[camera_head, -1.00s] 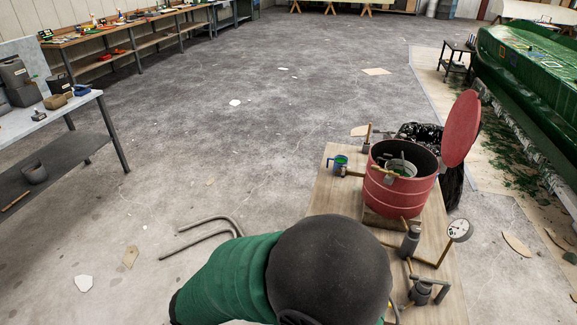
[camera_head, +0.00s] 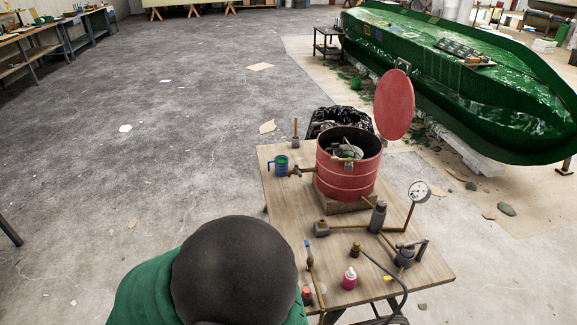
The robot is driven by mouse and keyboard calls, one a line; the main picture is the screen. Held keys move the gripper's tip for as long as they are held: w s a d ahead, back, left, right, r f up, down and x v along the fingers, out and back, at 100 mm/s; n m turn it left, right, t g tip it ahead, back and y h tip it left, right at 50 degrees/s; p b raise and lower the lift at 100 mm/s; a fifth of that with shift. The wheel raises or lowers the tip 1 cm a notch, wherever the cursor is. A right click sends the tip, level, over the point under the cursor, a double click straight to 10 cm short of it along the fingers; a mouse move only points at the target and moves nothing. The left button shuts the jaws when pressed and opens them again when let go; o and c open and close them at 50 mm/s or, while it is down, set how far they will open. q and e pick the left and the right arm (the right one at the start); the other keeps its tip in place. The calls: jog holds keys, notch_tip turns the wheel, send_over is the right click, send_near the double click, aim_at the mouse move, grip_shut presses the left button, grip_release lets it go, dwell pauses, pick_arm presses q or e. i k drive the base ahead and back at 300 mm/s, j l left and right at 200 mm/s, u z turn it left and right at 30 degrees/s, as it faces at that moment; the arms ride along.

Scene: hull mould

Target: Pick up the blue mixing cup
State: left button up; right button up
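A small blue cup (camera_head: 281,166) with green on its inside stands on the wooden table (camera_head: 436,277), near the table's far left corner. It is just left of the red pot (camera_head: 347,181). A brass-coloured fitting lies between the cup and the pot. Neither of my grippers shows in the head view. A dark rounded part with green sleeve-like parts fills the bottom centre and covers the table's near left side.
The red pot has its round lid (camera_head: 394,105) raised. A pressure gauge (camera_head: 419,191), pipes, a pink bottle (camera_head: 349,278) and a hose occupy the table's right and front. A black bag (camera_head: 341,119) stands behind. The floor to the left is mostly clear.

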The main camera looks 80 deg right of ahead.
aim_at(280, 161)
jog(key=i+l+z, duration=0.1)
jog(key=i+z, duration=0.35)
jog(key=i, duration=0.15)
jog(key=i+j+z, duration=0.1)
jog(key=i+z, duration=0.35)
jog(key=i+j+z, duration=0.35)
jog(key=i+z, duration=0.15)
jog(key=i, duration=0.2)
jog(key=i+l+z, duration=0.25)
jog(key=z, duration=0.2)
jog(key=i+l+z, duration=0.1)
jog(key=i+z, duration=0.65)
jog(key=z, duration=0.15)
jog(key=i+j+z, duration=0.1)
jog(key=i+z, duration=0.35)
jog(key=i+j+z, duration=0.2)
jog(key=z, duration=0.25)
jog(key=i+l+z, duration=0.15)
jog(key=i+z, duration=0.25)
jog(key=i+l+z, duration=0.1)
jog(key=i+z, duration=0.15)
jog(key=z, duration=0.15)
jog(key=i+z, duration=0.4)
jog(key=k+j, duration=0.05)
jog(key=k, duration=0.05)
